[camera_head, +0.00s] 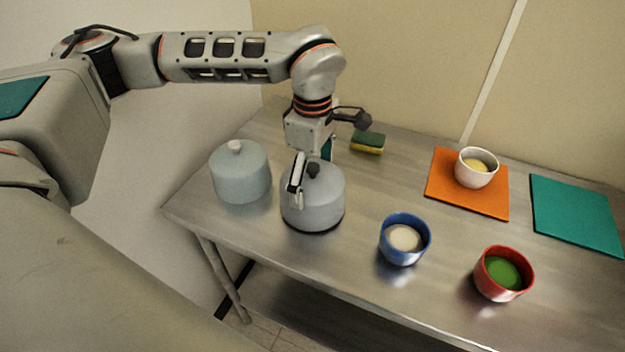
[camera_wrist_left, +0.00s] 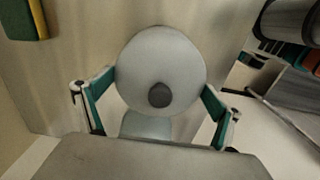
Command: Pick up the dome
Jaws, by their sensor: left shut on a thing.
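The grey dome with a black knob (camera_head: 322,208) stands near the left end of the steel table. My left gripper (camera_head: 312,178) is above it, with its fingers down on opposite sides of the dome, shut on its body. In the left wrist view the same dome (camera_wrist_left: 160,58) sits between the teal finger pads of my left gripper (camera_wrist_left: 158,97). I cannot tell whether its bottom edge is clear of the table. A second, blue-grey dome with a white knob (camera_head: 240,178) stands just to the left. My right gripper does not show.
A green and yellow sponge (camera_head: 368,142) lies behind the gripper. To the right are a blue bowl (camera_head: 405,254), a red bowl (camera_head: 503,290), an orange mat (camera_head: 440,185) with a white bowl (camera_head: 476,178), and a teal mat (camera_head: 575,215). A wall (camera_head: 400,60) backs the table.

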